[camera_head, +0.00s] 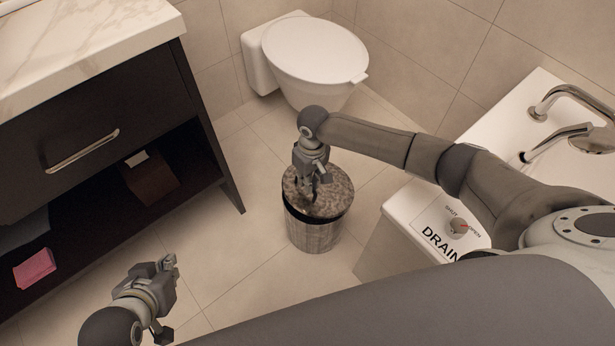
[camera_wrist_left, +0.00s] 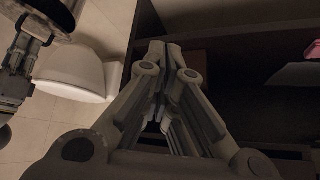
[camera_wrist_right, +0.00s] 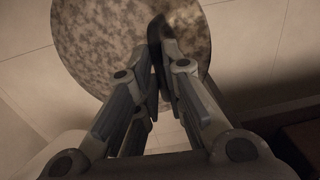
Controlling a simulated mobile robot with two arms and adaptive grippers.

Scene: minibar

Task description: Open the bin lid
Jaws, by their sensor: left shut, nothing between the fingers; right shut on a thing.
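The bin (camera_head: 313,235) is a round, wood-textured container on the tiled floor. Its mottled brown lid (camera_head: 335,187) is on top; a dark band shows between lid and body, and I cannot tell if it is a rim or a gap.
A white toilet (camera_head: 315,50) stands behind the bin. A dark cabinet (camera_head: 100,110) with a marble top and open lower shelf is at the left. A white bathtub (camera_head: 400,210) with a drain knob and taps is at the right. The floor between bin and cabinet is clear.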

